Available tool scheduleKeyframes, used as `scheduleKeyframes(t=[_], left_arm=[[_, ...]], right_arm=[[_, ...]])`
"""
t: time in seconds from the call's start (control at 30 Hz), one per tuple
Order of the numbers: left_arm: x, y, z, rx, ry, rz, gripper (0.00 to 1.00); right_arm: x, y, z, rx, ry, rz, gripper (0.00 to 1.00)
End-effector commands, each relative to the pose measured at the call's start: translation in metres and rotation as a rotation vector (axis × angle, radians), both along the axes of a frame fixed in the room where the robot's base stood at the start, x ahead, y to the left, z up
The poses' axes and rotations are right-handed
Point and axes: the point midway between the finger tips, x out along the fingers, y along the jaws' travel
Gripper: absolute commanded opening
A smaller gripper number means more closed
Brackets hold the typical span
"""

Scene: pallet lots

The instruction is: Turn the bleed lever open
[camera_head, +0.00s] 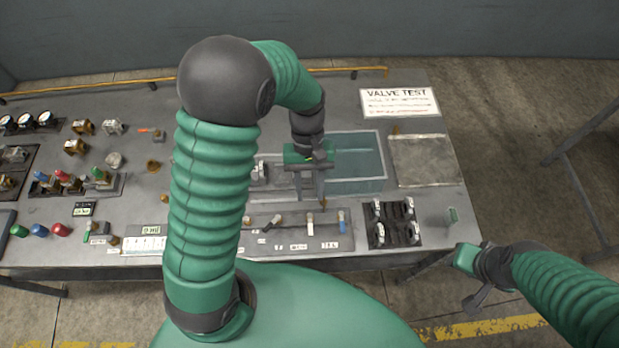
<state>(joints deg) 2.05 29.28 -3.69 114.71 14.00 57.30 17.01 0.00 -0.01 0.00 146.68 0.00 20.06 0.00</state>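A grey panel (328,241) near the bench's front edge carries several small levers. One has a white handle (310,225), one a blue handle (342,219), and a dark one (275,220) leans to the side. Small white labels lie under them, too small to read, so I cannot tell which is the bleed lever. My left gripper (311,201) points down just behind the white and blue levers, fingers apart, with nothing seen between them. Contact cannot be told. My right gripper (473,285) is off the bench's front right corner; its finger opening is unclear.
A "VALVE TEST" sign (399,103) lies at the back right. A glassy tank (358,163) is behind the levers. A block of black and silver fittings (394,222) stands right of the panel. Gauges (26,121) and coloured knobs (40,230) fill the left. My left arm hides the middle.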

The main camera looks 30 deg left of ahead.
Motion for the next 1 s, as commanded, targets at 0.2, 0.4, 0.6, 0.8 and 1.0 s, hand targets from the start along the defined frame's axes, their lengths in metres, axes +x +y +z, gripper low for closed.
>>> scheduleKeyframes(t=[0.2, 0.4, 0.6, 0.8, 1.0], left_arm=[[0.012, 0.008, 0.032, 0.001, 0.0, 0.0, 0.34], [0.013, 0.008, 0.037, 0.001, 0.002, 0.001, 0.34], [0.013, 0.008, 0.037, 0.0, 0.001, 0.0, 0.34], [0.007, 0.009, 0.029, 0.018, -0.065, -0.05, 0.34], [-0.015, 0.016, 0.003, 0.123, -0.43, -0.368, 0.34]], right_arm=[[0.0, 0.0, -0.003, 0.0, 0.0, 0.0, 0.36], [0.0, 0.0, -0.003, 0.0, 0.0, 0.0, 0.36], [0.0, 0.0, -0.003, 0.0, 0.0, 0.0, 0.36], [0.0, 0.0, -0.01, 0.0, 0.0, 0.0, 0.36], [0.0, 0.0, -0.032, 0.0, 0.0, 0.0, 0.36]])
